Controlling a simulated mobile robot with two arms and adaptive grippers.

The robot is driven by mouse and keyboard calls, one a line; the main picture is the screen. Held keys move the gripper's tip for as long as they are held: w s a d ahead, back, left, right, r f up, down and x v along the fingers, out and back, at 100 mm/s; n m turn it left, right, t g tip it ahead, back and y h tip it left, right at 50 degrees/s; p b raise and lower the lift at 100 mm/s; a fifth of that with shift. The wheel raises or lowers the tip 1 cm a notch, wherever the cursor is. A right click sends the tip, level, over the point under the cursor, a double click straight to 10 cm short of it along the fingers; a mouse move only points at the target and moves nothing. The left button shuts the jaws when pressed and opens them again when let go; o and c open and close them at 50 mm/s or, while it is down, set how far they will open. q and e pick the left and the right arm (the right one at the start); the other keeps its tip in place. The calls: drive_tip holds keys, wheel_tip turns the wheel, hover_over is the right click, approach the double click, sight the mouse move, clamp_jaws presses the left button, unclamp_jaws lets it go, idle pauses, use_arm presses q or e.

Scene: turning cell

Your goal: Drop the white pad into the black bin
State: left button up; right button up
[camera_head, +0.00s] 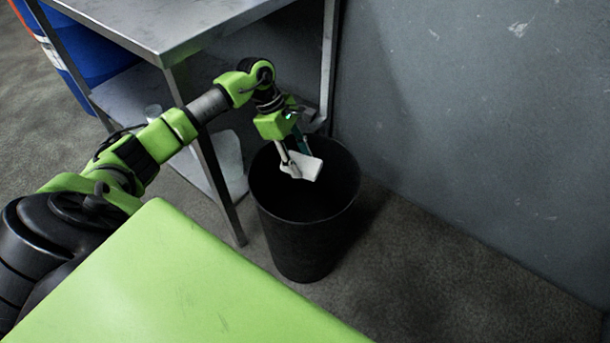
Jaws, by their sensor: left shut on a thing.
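The white pad (304,167) is a small, pale, flat piece in the head view. My left gripper (293,160) is shut on it and points downward. The black bin (306,237) stands upright on the floor, a round, open-topped container. The pad and fingertips appear over the bin's open mouth. Whether they are above the rim or just inside it I cannot tell. The bottom of the bin is dark and hidden. My right gripper is not in view.
A metal table (168,30) with a lower shelf stands left of the bin, its leg close by. A grey wall (480,120) rises behind and to the right. A blue barrel (90,55) is at the upper left. Floor at the lower right is clear.

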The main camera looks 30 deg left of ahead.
use_arm(q)
drive_tip(key=o, duration=1.1)
drive_tip(key=shift+o, duration=0.2)
drive_tip(key=v, duration=0.7)
drive_tip(key=shift+a+r, duration=0.15)
drive_tip(key=shift+s, duration=0.1)
